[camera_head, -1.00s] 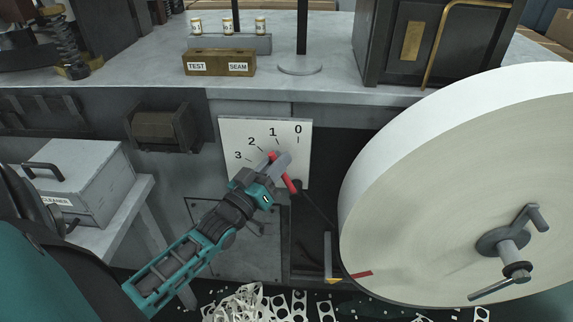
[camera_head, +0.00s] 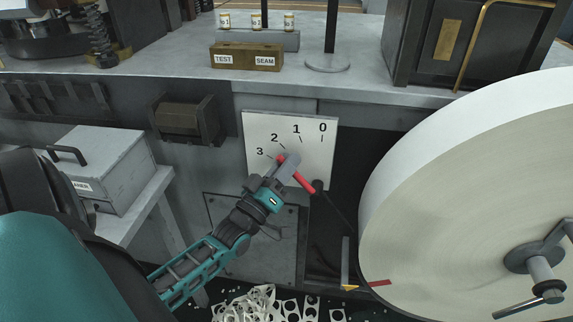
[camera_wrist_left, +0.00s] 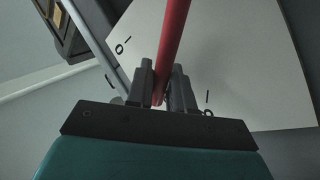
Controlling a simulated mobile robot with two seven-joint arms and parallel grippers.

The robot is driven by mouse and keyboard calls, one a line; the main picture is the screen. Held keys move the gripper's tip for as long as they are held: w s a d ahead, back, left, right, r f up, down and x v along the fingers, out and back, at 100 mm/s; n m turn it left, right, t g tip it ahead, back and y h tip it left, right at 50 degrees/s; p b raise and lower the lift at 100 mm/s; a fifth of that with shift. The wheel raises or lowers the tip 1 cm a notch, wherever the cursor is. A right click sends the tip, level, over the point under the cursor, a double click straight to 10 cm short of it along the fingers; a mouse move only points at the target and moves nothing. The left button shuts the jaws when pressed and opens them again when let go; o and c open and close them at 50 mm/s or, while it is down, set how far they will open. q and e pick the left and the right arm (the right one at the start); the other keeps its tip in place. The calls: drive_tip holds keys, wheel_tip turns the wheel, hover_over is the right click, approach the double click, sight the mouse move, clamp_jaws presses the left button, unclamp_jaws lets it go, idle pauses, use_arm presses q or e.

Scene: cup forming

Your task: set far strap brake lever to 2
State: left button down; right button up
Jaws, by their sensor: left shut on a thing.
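The red brake lever (camera_head: 302,181) crosses the lower part of a white number plate (camera_head: 261,130) marked 0, 1, 2, 3. It slants up and left from its dark pivot, towards the stretch around the 2 and 3 marks; its exact reading is unclear because it stands in front of the plate. My left gripper (camera_head: 285,167) is shut on the lever near its upper end. In the left wrist view the red lever (camera_wrist_left: 173,38) runs between the two fingers (camera_wrist_left: 159,95), with the plate (camera_wrist_left: 235,70) behind. My right gripper is not in view.
A large pale roll (camera_head: 470,200) with a crank stands close to the right of the plate. A grey box (camera_head: 105,165) sits on a side stand at left. A bench (camera_head: 380,85) with a TEST/SEAM block (camera_head: 246,57) lies above. Scrap strips (camera_head: 250,303) lie below.

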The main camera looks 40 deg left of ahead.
use_arm(q)
drive_tip(key=c, duration=1.2)
unclamp_jaws()
drive_tip(key=v, duration=1.3)
drive_tip(key=shift+p, duration=0.4)
drive_tip(key=shift+w, duration=0.1)
